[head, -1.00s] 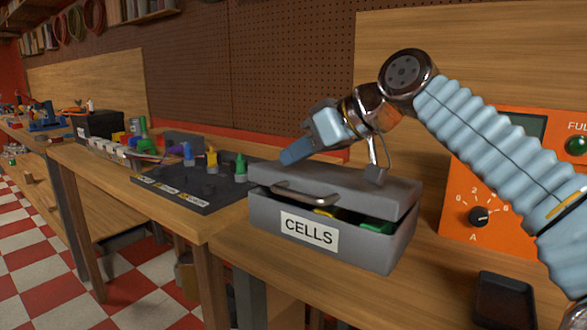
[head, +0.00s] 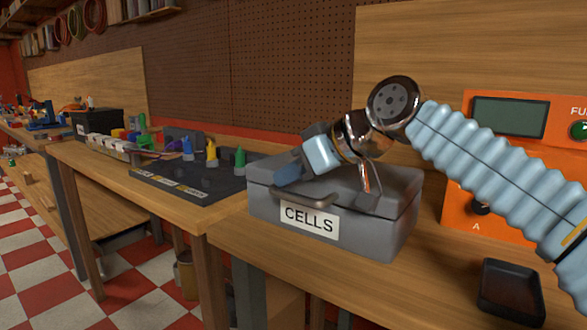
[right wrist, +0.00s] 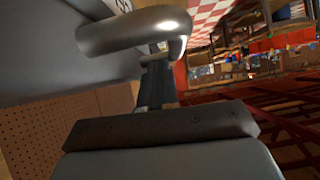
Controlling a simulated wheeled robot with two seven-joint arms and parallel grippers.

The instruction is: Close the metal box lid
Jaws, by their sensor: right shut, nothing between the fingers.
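The grey metal box (head: 360,233) with the white "CELLS" label stands on the wooden bench. Its lid (head: 393,180) is down on the body, with no gap visible along the front and right side. The lid's handle (head: 318,200) is at the front edge. My right gripper (head: 286,178) is shut and empty, low over the lid's front left part near the handle; I cannot tell whether it touches. In the right wrist view, the handle (right wrist: 135,30) is large and close to the shut fingers (right wrist: 155,85). My left gripper is not in view.
A dark mat (head: 195,183) with green, yellow and blue pieces lies left of the box. An orange device (head: 510,180) stands behind right. A black tray (head: 511,290) sits at the front right. Bare bench lies between box and tray.

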